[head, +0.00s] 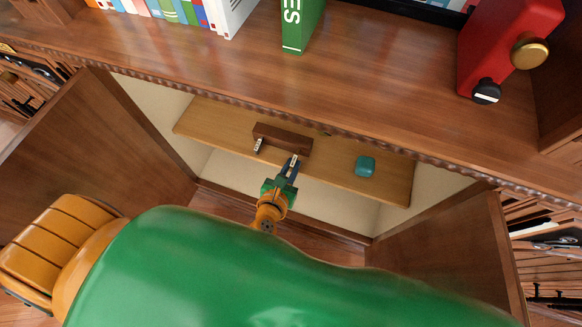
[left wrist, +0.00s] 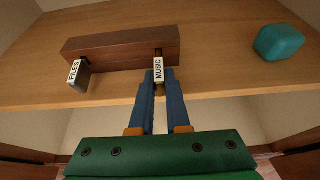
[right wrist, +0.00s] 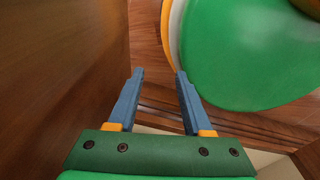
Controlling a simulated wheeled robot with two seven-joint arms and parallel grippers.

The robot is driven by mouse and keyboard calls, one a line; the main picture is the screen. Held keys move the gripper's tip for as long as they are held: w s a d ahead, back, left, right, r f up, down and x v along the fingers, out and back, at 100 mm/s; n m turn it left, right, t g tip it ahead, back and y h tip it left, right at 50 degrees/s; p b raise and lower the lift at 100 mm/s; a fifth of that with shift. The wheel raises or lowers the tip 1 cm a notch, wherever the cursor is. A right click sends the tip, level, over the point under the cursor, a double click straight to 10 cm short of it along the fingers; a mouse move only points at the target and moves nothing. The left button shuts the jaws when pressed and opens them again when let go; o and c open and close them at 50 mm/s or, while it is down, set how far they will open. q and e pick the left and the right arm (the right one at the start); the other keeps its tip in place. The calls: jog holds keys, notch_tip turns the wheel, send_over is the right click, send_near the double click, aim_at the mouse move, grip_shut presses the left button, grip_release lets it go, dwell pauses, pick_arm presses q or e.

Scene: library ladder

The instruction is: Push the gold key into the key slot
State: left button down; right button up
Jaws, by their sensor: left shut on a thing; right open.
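A dark brown block (left wrist: 120,48) lies on the wooden shelf inside the open cabinet; it also shows in the head view (head: 282,139). A white FILES tag (left wrist: 75,71) sits at its left part and a white MUSIC tag (left wrist: 158,69) at its right part, below a dark slot (left wrist: 158,52). My left gripper (left wrist: 158,82) is shut at the MUSIC piece, in front of the block. A small gold-brown bit, likely the gold key (left wrist: 159,90), shows between the fingers; most of it is hidden. My right gripper (right wrist: 159,74) is open and empty, beside a brown wooden panel.
A teal rounded block (head: 365,166) lies on the shelf (head: 338,178) to the right. Open doors flank the cabinet. Above, a wooden counter (head: 370,95) carries books and a red box (head: 500,45) with a gold knob. My green body covers the lower head view.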

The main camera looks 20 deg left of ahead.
aim_at(291, 168)
pick_arm(q)
jog(key=shift+w, duration=0.75)
jog(key=c, duration=0.8)
grip_release()
jog(key=p+v, duration=0.1)
jog(key=v, duration=0.5)
jog(key=shift+s+r, duration=0.25)
jog(key=shift+s, duration=0.3)
